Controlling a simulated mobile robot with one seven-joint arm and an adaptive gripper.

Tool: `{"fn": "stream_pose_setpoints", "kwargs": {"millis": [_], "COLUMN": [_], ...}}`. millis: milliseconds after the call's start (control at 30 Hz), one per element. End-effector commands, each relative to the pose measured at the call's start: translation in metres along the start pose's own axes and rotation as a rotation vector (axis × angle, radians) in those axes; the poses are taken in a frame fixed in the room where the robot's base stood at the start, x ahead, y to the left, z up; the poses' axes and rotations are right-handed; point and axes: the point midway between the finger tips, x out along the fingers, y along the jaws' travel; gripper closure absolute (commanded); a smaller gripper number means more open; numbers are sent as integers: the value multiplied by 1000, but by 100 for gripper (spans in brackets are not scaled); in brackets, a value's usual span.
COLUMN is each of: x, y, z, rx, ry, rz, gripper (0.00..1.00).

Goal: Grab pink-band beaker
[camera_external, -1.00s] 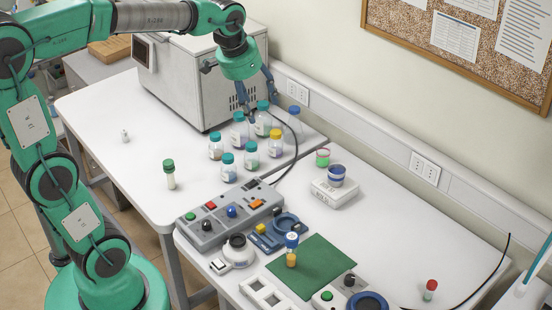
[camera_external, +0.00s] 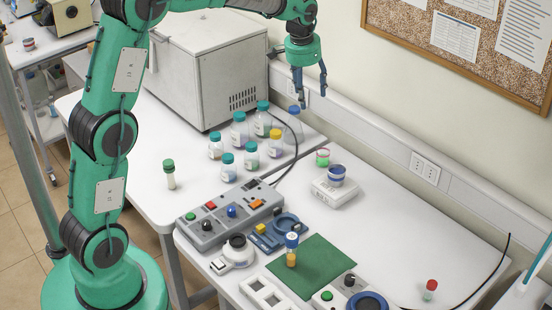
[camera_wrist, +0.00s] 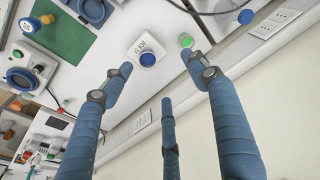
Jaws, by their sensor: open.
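Several capped bottles (camera_external: 239,130) stand to the left. A wall duct with sockets (camera_external: 425,168) runs behind.

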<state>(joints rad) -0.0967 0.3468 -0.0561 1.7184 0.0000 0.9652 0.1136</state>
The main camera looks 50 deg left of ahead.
Motion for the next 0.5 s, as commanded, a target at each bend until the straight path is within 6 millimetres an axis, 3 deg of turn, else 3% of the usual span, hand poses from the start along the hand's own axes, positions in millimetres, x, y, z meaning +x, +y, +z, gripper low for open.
{"fn": "stream_pose_setpoints", "kwargs": {"millis": [200, 500], "x": [46, 115], "y": [-13, -30], "z": [-36, -76], "rx": [2, 4], "ry": [-39, -90], "rz": [3, 8], "gripper": [41, 41]}}
